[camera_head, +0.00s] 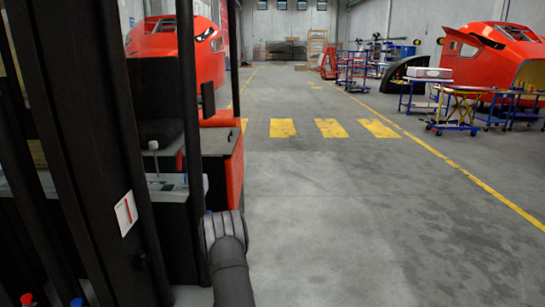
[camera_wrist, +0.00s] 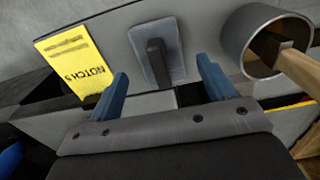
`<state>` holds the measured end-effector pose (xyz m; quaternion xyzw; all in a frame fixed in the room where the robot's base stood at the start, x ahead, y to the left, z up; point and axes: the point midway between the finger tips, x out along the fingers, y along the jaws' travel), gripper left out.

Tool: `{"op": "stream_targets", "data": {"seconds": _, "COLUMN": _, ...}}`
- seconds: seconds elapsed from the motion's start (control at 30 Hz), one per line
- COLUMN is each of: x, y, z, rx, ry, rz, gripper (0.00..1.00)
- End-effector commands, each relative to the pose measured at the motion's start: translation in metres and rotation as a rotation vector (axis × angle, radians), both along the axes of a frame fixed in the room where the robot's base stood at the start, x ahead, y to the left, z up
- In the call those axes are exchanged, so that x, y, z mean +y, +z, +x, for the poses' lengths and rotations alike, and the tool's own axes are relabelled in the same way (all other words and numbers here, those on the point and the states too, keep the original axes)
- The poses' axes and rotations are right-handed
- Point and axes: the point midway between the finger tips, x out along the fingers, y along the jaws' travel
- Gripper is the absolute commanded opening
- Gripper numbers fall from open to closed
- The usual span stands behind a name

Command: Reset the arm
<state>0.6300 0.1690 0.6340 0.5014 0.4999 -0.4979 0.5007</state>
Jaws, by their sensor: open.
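My gripper (camera_wrist: 163,68) shows in the wrist view with its two blue fingers spread apart. It is open and nothing is clamped between the fingers. Beyond the gap between them is a grey rounded plate with a dark lever-like piece (camera_wrist: 157,62) on a grey panel (camera_wrist: 110,42). I cannot tell how far the fingertips are from it. In the head view part of my dark grey arm (camera_head: 230,265) shows at the bottom, left of centre; the gripper itself is hidden there.
A yellow label (camera_wrist: 75,62) and a metal cylinder (camera_wrist: 237,45) with a wooden handle (camera_wrist: 301,71) lie near the gripper. A red and black vehicle (camera_head: 222,150) is close on the left. Carts (camera_head: 455,108) and a red nosecone (camera_head: 485,65) stand far right. The middle floor is clear.

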Motion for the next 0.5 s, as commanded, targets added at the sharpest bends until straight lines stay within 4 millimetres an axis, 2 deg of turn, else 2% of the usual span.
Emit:
{"op": "stream_targets", "data": {"seconds": 0.17, "x": 0.0, "y": -0.012, "z": 0.0, "rx": 0.001, "ry": 0.0, "rz": 0.0, "gripper": 0.75}}
{"op": "stream_targets", "data": {"seconds": 0.3, "x": 0.0, "y": -0.034, "z": -0.001, "rx": 0.002, "ry": 0.0, "rz": 0.0, "gripper": 0.75}}
{"op": "stream_targets", "data": {"seconds": 0.5, "x": 0.0, "y": 0.008, "z": 0.001, "rx": -0.003, "ry": 0.0, "rz": 0.001, "gripper": 0.75}}
